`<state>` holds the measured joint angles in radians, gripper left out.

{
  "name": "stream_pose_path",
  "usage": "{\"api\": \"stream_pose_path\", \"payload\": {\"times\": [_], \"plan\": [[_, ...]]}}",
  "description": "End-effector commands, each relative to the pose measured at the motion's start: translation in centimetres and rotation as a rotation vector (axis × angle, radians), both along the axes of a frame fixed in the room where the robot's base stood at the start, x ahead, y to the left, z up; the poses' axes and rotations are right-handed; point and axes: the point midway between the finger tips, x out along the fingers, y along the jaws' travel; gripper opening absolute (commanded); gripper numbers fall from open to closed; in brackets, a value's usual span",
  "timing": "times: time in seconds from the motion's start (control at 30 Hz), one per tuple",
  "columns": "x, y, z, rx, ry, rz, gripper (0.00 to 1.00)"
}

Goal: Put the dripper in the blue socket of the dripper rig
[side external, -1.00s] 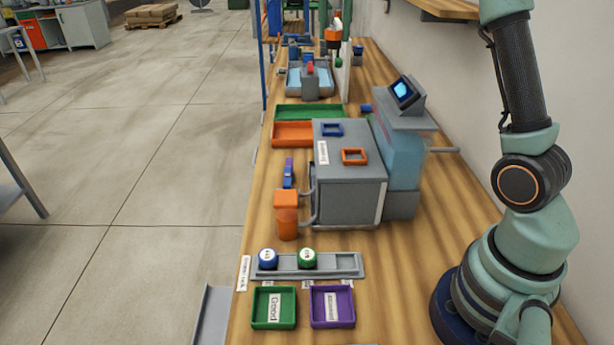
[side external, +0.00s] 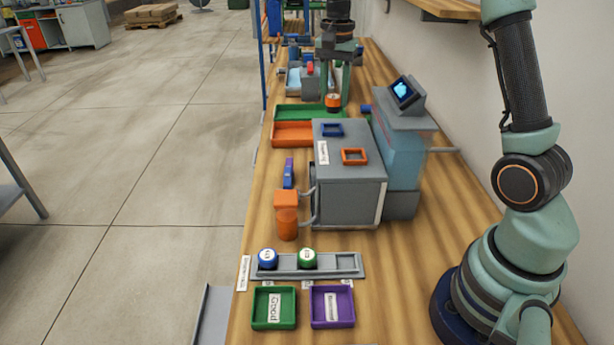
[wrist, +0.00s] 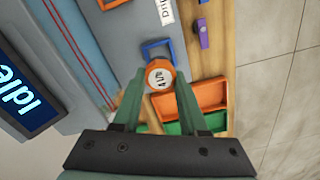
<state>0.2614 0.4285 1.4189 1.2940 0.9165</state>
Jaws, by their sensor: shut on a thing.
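The dripper, a round orange piece with a white top marked in black (wrist: 160,75), is between the fingertips of my gripper (wrist: 158,82). In the side external view my gripper (side external: 334,92) holds the dripper (side external: 333,101) behind the dripper rig, a grey box (side external: 348,180). The blue socket (side external: 332,130), a square frame, is on the rig's top, and an orange socket (side external: 354,156) is nearer the camera. In the wrist view the dripper appears just below the blue socket (wrist: 152,44) and partly overlaps its edge. The blue socket looks empty.
A unit with a lit screen (side external: 403,92) stands right of the rig. Green (side external: 285,112) and orange (side external: 291,134) trays lie behind and left. A grey rack (side external: 345,272) holds blue-capped and green-capped pieces, with green (side external: 258,322) and purple (side external: 316,322) trays in front.

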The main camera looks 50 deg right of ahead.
Motion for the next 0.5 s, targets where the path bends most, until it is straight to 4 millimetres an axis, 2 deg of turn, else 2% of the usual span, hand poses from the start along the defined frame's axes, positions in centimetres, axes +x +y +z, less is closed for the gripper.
{"api": "stream_pose_path", "payload": {"times": [0.17, 0.4, 0.5], "plan": [[0.0, 0.0, -1.4, 0.000, 0.002, 0.000, 0.00], [0.0, 0.0, -4.7, 0.001, 0.003, 0.000, 0.00], [0.0, 0.0, -5.1, 0.000, 0.000, 0.000, 0.00]]}}
